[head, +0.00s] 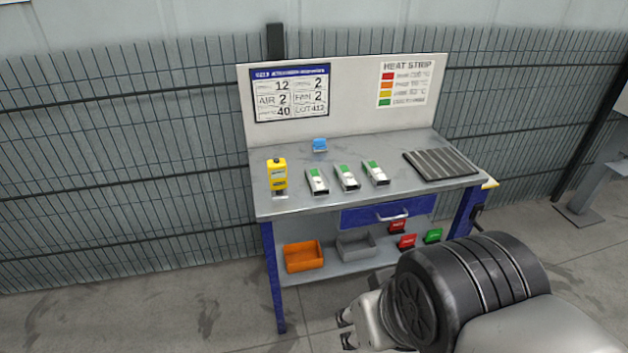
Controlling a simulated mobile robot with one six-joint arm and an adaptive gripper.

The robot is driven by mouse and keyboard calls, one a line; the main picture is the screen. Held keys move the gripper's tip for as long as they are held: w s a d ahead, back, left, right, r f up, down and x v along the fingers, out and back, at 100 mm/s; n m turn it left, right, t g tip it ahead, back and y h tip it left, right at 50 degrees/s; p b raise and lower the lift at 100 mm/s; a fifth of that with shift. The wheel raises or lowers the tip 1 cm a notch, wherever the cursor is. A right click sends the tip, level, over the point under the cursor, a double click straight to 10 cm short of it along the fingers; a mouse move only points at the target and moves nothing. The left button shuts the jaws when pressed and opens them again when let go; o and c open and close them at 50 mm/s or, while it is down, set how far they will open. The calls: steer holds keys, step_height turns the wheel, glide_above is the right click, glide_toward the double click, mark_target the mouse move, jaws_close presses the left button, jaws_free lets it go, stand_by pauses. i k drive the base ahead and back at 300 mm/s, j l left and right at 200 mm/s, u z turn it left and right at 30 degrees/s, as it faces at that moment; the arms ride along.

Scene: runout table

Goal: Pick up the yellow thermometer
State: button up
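The yellow thermometer (277,174) stands upright at the left front of the workbench top (300,203), on a small grey stand. It has a dark top and a small display on its face. My gripper (343,328) is low in front of the bench, at the bottom of the picture, well below and to the right of the thermometer and apart from it. Its two dark fingertips show spread apart with nothing seen between them. The rest of the gripper is partly hidden by my arm.
Several white-and-green devices (347,178) lie right of the thermometer. A blue item (320,145) sits behind, and a dark ribbed mat (441,164) lies at right. Below are a drawer (388,213), an orange bin (303,256) and a grey bin (355,244). A mesh fence (130,160) stands behind.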

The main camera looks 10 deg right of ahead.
mark_target(277, 173)
steer(key=i+j, duration=0.1)
steer(key=i, duration=0.7)
steer(key=i+j, duration=0.15)
steer(key=i, duration=0.65)
